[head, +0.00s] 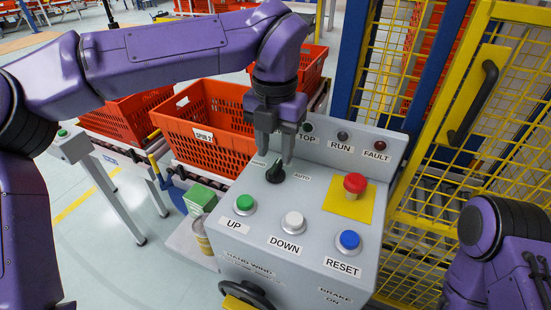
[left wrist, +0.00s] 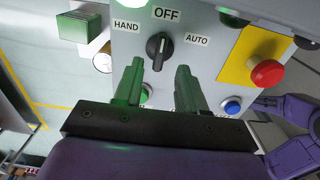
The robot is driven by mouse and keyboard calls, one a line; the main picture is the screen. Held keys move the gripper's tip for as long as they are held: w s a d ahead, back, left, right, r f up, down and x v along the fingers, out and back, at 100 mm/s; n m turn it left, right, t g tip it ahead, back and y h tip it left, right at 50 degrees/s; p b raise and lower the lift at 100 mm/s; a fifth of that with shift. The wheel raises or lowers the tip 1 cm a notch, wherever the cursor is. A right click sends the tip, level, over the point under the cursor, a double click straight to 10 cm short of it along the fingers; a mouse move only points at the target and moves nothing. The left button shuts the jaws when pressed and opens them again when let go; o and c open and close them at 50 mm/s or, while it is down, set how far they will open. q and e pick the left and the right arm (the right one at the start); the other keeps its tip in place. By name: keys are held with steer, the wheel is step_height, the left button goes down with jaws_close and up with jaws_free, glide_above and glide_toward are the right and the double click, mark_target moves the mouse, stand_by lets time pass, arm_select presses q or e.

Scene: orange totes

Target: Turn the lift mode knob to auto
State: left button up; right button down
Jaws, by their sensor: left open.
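The lift mode knob (head: 275,172) is a black rotary knob on the top of the grey control panel (head: 310,235). In the left wrist view the knob (left wrist: 158,48) has a light pointer line directed about at the OFF label (left wrist: 166,13). The HAND label (left wrist: 127,27) is to its left and the AUTO label (left wrist: 197,40) to its right. My left gripper (head: 275,157) is open just above the knob, pointing down. In the left wrist view its two fingers (left wrist: 158,68) are apart, with the knob between and beyond their tips. No contact shows.
Green UP (head: 244,204), white DOWN (head: 292,222) and blue RESET (head: 348,241) buttons lie near the knob. A red mushroom button (head: 355,184) stands on a yellow plate to the right. An orange tote (head: 205,140) is behind left, a yellow fence (head: 455,150) at right.

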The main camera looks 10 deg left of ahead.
mark_target(275, 165)
arm_select(q)
steer(key=f, duration=0.3)
steer(key=shift+w+f, duration=0.15)
steer(key=shift+w, duration=0.25)
steer(key=shift+s+f, duration=0.2)
steer(key=shift+f, duration=0.15)
jaws_close()
